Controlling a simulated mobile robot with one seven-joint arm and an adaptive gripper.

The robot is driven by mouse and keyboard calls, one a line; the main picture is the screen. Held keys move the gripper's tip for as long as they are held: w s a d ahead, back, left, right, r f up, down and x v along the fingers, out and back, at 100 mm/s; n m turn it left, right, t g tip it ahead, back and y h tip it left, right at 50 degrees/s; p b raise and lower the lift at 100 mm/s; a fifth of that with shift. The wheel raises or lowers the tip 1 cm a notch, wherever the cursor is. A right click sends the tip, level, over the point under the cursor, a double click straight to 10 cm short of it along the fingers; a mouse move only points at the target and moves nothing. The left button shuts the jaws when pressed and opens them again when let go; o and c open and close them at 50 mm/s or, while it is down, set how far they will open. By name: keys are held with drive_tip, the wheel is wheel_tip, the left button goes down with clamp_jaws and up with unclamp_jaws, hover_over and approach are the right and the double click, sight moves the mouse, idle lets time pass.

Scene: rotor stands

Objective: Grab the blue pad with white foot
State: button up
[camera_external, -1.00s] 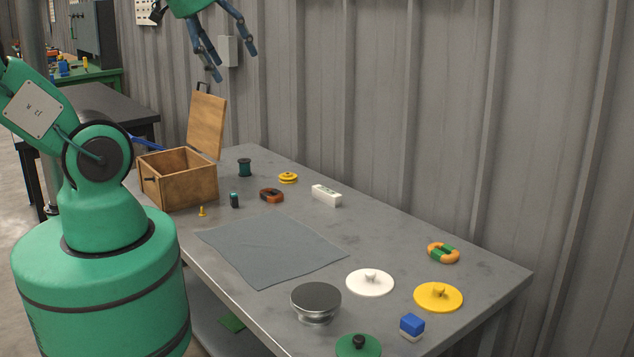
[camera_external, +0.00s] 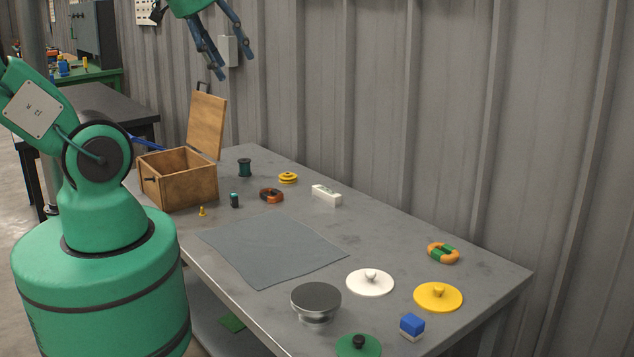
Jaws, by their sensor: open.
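The blue pad with white foot (camera_external: 412,326) is a small block, blue on top and white below. It sits at the near right of the grey table, between the green disc and the yellow disc. My gripper (camera_external: 222,66) is open and empty, high above the far end of the table near the wall. It is far from the pad, up and to the left. The pad is fully in view and nothing touches it.
Near the pad are a green disc with black knob (camera_external: 359,346), a yellow disc (camera_external: 438,296), a white disc (camera_external: 370,284) and a round metal stand (camera_external: 316,302). A grey cloth (camera_external: 272,250) lies mid-table. An open wooden box (camera_external: 178,180) stands at the far left.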

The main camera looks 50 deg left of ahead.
drive_tip(key=w+d+f+g+p, duration=0.1)
drive_tip(key=w+d+f+g, duration=0.15)
drive_tip(key=w+d, duration=0.7)
drive_tip(key=g+p, duration=0.2)
drive_tip(key=g, duration=0.1)
hover_over(412, 319)
wheel_tip(412, 319, down, 36)
drive_tip(key=shift+d+r, duration=0.1)
drive_tip(key=shift+r, duration=0.1)
drive_tip(key=shift+f, duration=4.3)
drive_tip(key=shift+f+b, duration=0.1)
drive_tip(key=shift+b, duration=0.2)
